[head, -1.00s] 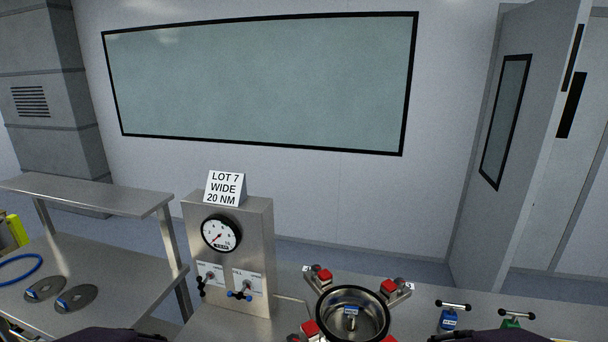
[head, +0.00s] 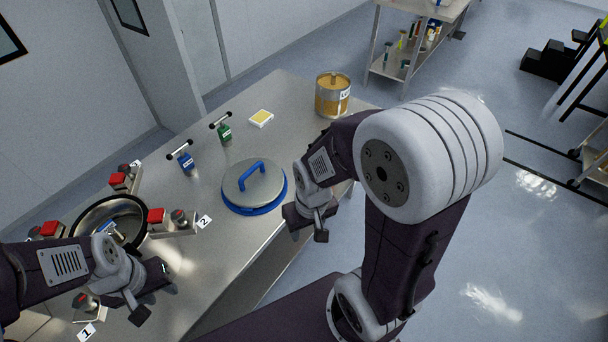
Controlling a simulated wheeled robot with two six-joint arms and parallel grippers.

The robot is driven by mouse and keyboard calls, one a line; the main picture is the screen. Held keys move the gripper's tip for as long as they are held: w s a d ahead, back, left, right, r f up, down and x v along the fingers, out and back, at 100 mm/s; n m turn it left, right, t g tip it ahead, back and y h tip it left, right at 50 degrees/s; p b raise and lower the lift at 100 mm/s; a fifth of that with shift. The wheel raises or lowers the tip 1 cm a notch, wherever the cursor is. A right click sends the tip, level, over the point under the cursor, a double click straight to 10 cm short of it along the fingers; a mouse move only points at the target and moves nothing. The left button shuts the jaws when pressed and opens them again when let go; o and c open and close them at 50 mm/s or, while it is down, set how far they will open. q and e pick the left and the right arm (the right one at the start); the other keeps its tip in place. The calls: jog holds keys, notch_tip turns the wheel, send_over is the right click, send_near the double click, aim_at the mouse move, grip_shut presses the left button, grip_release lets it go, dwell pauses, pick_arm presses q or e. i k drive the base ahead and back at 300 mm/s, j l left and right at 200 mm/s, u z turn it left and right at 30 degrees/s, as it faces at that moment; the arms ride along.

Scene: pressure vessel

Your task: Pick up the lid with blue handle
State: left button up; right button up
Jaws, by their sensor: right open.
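The lid with blue handle (head: 262,191) lies flat on the steel table. It is a round metal disc with a blue arched handle on top and a blue ring around its lower edge. My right gripper (head: 306,233) is open and empty, just right of the lid and apart from it. My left gripper (head: 154,304) is at the lower left, by the open vessel (head: 77,222), with the lid well to its right. Its jaw gap is not clear from this angle.
Red-topped clamps (head: 157,219) surround the vessel. A blue T-handled tool (head: 186,163) and a green one (head: 224,133) stand behind the lid. A yellow pad (head: 261,118) and a gold can (head: 333,95) sit farther back. The steel table's (head: 225,262) front area is bare.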

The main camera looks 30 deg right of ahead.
aim_at(252, 182)
jog(key=z, duration=0.4)
jog(key=i+l+u, duration=0.25)
jog(key=u, duration=0.15)
jog(key=i+l+u, duration=0.15)
jog(key=l+u, duration=0.3)
jog(key=i+l+u, duration=0.1)
jog(key=l+u, duration=0.3)
